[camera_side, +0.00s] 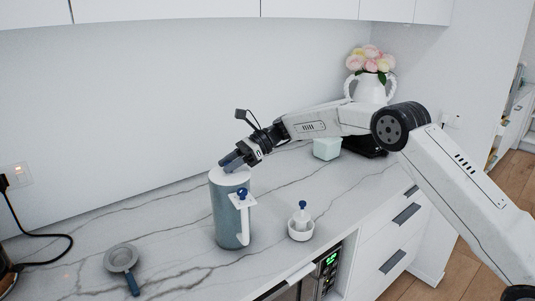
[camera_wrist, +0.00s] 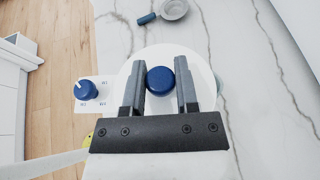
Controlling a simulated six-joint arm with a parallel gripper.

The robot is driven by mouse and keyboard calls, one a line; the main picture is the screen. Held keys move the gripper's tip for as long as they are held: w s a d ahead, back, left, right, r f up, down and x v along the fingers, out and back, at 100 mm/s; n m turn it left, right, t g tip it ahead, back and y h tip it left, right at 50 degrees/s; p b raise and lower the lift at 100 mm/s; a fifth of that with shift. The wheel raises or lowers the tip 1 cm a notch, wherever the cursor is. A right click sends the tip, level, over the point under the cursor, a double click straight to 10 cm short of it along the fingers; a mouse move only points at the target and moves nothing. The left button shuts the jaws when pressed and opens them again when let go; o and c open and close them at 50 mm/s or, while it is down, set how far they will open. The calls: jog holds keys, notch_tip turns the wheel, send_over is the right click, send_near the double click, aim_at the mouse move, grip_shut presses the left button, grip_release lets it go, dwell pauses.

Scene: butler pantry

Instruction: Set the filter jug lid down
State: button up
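The filter jug (camera_side: 229,215) is a tall grey-blue cylinder with a white handle, upright on the counter. Its white round lid (camera_side: 233,178) is at the jug's top; I cannot tell whether it is fully seated or slightly above the rim. My gripper (camera_side: 231,161) reaches down to the lid from the upper right. In the wrist view, the lid (camera_wrist: 207,64) is a white disc with a blue round knob (camera_wrist: 160,80). The fingers hide the knob in the side view.
A white plate with a blue dial (camera_side: 242,197) sits by the jug's handle. A strainer (camera_side: 121,258) lies front left; a small white bowl (camera_side: 301,231) with a blue-tipped piece stands right. A pale green box (camera_side: 327,148) and flower jug (camera_side: 370,88) are behind. Counter between strainer and jug is clear.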

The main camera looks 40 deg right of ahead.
aim_at(229, 162)
grip_shut()
jog(key=shift+r, duration=0.15)
jog(key=shift+r, duration=1.4)
jog(key=shift+s+r, duration=0.2)
jog(key=shift+r, duration=0.1)
jog(key=s+d+r, duration=0.2)
jog(key=s+r, duration=0.7)
jog(key=s, duration=0.4)
jog(key=shift+s+r, duration=0.2)
jog(key=shift+s, duration=0.05)
